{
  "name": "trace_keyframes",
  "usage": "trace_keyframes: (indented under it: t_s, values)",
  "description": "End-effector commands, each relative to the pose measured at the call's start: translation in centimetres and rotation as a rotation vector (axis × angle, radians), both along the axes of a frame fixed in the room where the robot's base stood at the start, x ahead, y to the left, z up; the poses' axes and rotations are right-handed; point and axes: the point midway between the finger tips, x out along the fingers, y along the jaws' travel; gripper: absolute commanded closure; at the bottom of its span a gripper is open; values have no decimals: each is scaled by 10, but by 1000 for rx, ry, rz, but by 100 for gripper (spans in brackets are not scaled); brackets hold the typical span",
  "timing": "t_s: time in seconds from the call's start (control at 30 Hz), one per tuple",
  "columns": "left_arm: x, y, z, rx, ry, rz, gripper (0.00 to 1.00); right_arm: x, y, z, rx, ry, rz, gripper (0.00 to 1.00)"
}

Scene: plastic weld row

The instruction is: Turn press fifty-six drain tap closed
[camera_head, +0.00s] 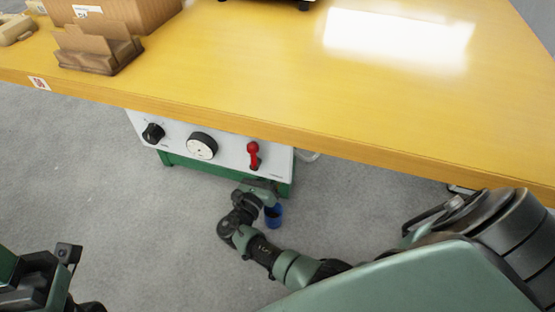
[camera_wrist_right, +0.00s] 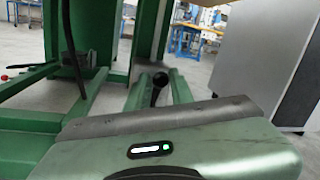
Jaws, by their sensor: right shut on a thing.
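My right gripper (camera_head: 264,188) is low beside the lower right of the press's front panel (camera_head: 228,150). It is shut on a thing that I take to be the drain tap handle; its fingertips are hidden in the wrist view. There, a dark handle with a round end (camera_wrist_right: 159,82) shows just past the gripper's front edge, between green frame rails. I cannot tell how far the tap is turned. A red lever (camera_head: 253,155) on the panel stands near upright, apart from the gripper. My left gripper (camera_head: 66,262) is at the lower left, away from the press; its jaws are unclear.
A yellow table (camera_head: 250,75) overhangs the press from above. A small blue object (camera_head: 273,215) is just below the right gripper. The panel also carries a black knob (camera_head: 153,133) and a white dial (camera_head: 202,146). Cardboard boxes (camera_head: 100,45) stand at the table's left. Grey floor is open at left.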

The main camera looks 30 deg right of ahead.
Motion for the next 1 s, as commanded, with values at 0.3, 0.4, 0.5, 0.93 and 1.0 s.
trace_keyframes:
  t_s: [0.3, 0.4, 0.5, 0.93, 1.0]
  values:
    - [-3, 1, -4, -3, 37, -2, 58, 1, 0, -3, -116, 145, -11, 100]
    - [-3, 1, -5, -4, 42, -3, 58, 2, 1, -4, -137, 167, -13, 100]
    - [-3, 1, -6, -4, 44, -3, 58, 2, 1, -4, -148, 183, -13, 100]
    - [-4, 1, -6, -4, 46, -4, 58, 2, 1, -6, -156, 193, -13, 100]
    - [-4, 1, -6, -4, 45, -4, 58, 2, 1, -6, -154, 193, -13, 69]
